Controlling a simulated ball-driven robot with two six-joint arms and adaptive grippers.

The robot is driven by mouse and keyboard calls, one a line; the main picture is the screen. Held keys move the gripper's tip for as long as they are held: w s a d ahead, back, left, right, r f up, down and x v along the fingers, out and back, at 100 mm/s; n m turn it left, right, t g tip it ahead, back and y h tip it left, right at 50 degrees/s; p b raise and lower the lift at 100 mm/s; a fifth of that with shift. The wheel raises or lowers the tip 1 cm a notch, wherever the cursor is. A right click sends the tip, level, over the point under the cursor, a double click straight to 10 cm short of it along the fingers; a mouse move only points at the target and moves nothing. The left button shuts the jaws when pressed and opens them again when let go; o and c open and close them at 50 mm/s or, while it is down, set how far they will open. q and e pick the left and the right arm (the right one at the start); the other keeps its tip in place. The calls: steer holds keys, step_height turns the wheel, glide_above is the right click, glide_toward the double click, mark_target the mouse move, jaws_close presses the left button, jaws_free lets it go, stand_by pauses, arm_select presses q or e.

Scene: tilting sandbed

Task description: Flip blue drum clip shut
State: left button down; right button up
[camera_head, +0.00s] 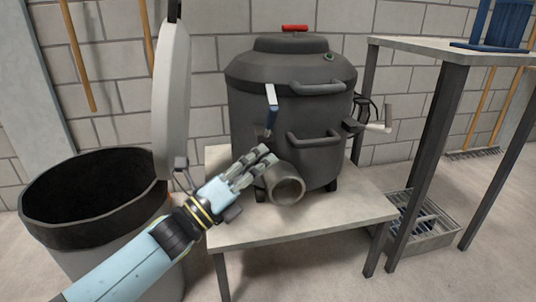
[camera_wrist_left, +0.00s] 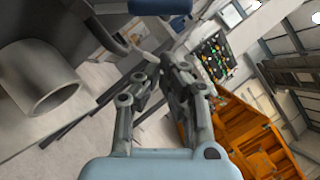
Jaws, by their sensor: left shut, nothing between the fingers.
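The dark grey drum (camera_head: 290,95) stands upright on a low pale table. Its blue clip (camera_head: 271,100) is on the drum's front left, standing roughly upright with its pale top end leaning out from the wall. A blue part (camera_wrist_left: 158,6) at the top edge of the left wrist view may be the same clip. My left gripper (camera_head: 267,157) is shut and empty, just below the clip and beside the spout, apart from the clip in the picture. My right gripper is not in view.
The drum's round spout (camera_head: 285,186) sticks out just below my fingers; it shows in the wrist view (camera_wrist_left: 38,80). A bin (camera_head: 90,200) with a raised pale lid (camera_head: 172,95) stands left. A crank (camera_head: 376,127) and a taller table (camera_head: 440,46) are right.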

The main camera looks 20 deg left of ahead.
arm_select(q)
steer(key=p+v, duration=0.1)
steer(key=v, duration=0.7)
steer(key=shift+s, duration=0.15)
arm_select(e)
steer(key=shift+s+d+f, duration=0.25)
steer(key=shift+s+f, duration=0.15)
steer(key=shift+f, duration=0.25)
arm_select(q)
steer(key=shift+a, duration=0.1)
